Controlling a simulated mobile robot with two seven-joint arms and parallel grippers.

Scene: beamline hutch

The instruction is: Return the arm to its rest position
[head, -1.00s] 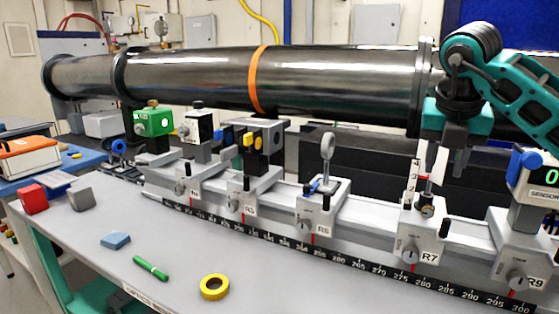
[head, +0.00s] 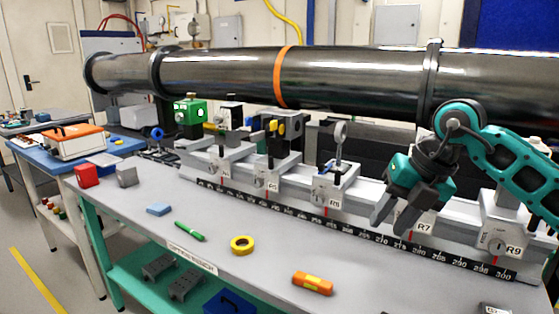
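My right arm comes in from the right edge, teal and dark grey. My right gripper (head: 391,222) points down and toward the left, in front of the rail carrier marked R7 (head: 425,226). Its two grey fingers stand apart with nothing seen between them, so it is open. It hides much of the R7 carrier and whatever stands on it. My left gripper is not in view.
The long black beam pipe (head: 220,75) runs behind the rail. Carrier R6 (head: 328,192) stands left of the gripper, R9 (head: 497,240) right. An orange block (head: 312,283), yellow ring (head: 242,245) and green marker (head: 190,231) lie on the grey bench (head: 130,207), otherwise mostly clear in front.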

